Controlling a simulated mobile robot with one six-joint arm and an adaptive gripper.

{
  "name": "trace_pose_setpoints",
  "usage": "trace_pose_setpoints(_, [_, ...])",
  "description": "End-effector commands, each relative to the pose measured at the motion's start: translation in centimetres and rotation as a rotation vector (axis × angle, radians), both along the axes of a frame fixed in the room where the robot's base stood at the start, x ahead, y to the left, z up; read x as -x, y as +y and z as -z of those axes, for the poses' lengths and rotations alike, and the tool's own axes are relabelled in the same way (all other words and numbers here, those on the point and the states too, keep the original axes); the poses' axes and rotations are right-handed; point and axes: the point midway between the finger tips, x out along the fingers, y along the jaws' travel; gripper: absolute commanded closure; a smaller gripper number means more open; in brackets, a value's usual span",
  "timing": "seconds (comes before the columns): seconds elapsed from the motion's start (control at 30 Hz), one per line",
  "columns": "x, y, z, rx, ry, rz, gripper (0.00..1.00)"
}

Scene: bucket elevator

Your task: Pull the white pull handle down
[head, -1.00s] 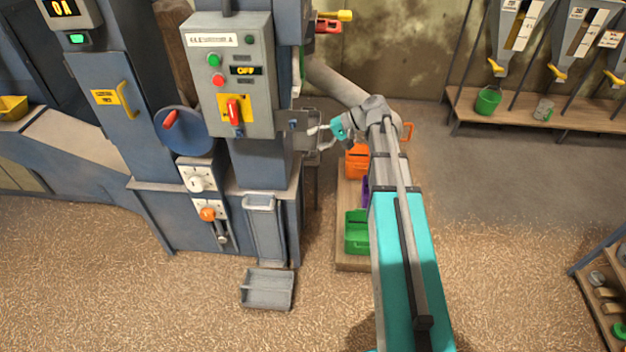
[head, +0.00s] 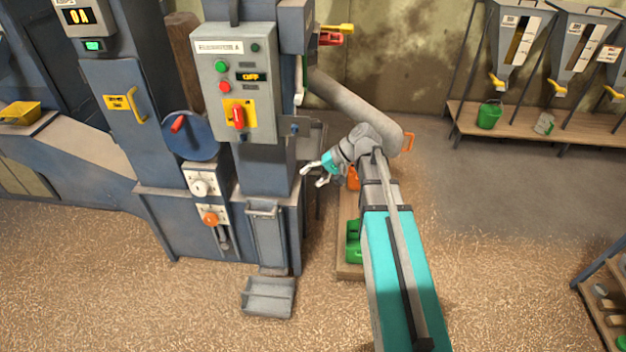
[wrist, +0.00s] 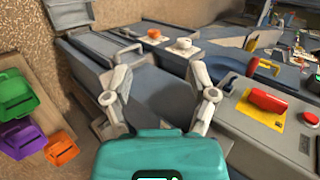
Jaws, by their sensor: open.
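A narrow white piece (head: 299,86), likely the white pull handle, hangs on the right side of the elevator column beside the grey control box. It is small, and its shape is hard to make out. I cannot pick it out in the wrist view. My gripper (head: 312,176) is open and empty, below that piece and just right of the column. In the wrist view my gripper's (wrist: 158,97) two fingers are spread apart in front of the column, with nothing between them.
The control box (head: 236,85) carries buttons and a red switch on yellow. A chute (head: 268,240) with a grey tray (head: 268,298) stands below. Green (head: 353,243) and orange bins stand behind my arm.

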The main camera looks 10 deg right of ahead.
Motion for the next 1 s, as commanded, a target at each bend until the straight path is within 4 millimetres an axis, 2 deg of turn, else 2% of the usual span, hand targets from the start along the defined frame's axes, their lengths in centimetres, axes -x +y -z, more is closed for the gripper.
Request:
trace_pose_setpoints(0.4, [0.1,0.1,0.1,0.005,0.001,-0.002,0.27])
trace_pose_setpoints(0.57, [0.9,0.4,0.6,0.041,0.006,-0.011,0.27])
trace_pose_setpoints(0.77, [3.4,1.0,2.3,0.18,0.024,-0.042,0.27])
trace_pose_setpoints(1.0, [8.0,0.9,4.9,0.458,0.043,-0.102,0.27])
